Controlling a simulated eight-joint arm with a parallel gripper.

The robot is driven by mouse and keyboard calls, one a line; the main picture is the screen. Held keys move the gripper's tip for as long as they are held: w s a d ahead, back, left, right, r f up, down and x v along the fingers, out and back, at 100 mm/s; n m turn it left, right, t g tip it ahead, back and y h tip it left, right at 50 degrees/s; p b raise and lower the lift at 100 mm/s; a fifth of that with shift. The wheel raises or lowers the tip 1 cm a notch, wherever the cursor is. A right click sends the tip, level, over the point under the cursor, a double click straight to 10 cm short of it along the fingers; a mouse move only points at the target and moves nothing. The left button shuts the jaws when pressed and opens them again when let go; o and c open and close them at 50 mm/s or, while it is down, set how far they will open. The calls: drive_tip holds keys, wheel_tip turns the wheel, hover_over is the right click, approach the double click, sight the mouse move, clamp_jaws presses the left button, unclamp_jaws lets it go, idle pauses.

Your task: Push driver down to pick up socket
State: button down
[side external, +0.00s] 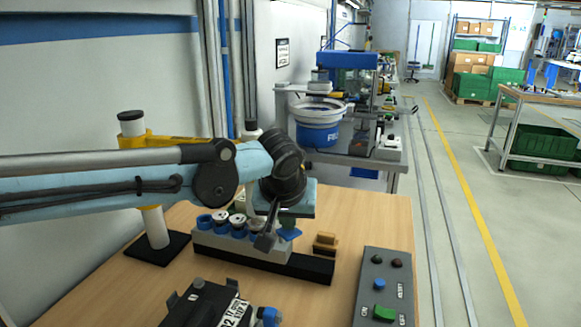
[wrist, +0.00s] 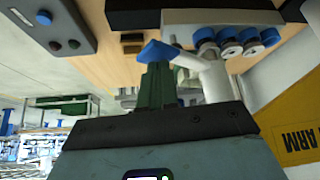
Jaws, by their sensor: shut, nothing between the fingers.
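A light grey socket rack (side external: 240,248) stands on the table, with several blue and white round sockets (side external: 229,226) along its top. They also show in the wrist view (wrist: 228,38), upside down. My gripper (wrist: 158,52) is in front of the rack, close to its right end in the side view, where my arm partly hides it. A green part with a blue tip and a white angled part meet at its end. It is shut, with nothing seen between the fingers. I cannot make out a separate driver, or whether the tip touches a socket.
A black strip (side external: 312,266) lies along the rack's base, with a small brown block (side external: 325,243) beside it. A grey button panel (side external: 384,290) is at the front right. A black device (side external: 200,302) lies at the front. A white post (side external: 152,225) stands behind left.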

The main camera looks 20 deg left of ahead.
drive_tip(key=shift+f, duration=0.2)
idle(0.4)
drive_tip(key=shift+r, duration=0.1)
wheel_tip(320, 180, up, 9)
idle(1.1)
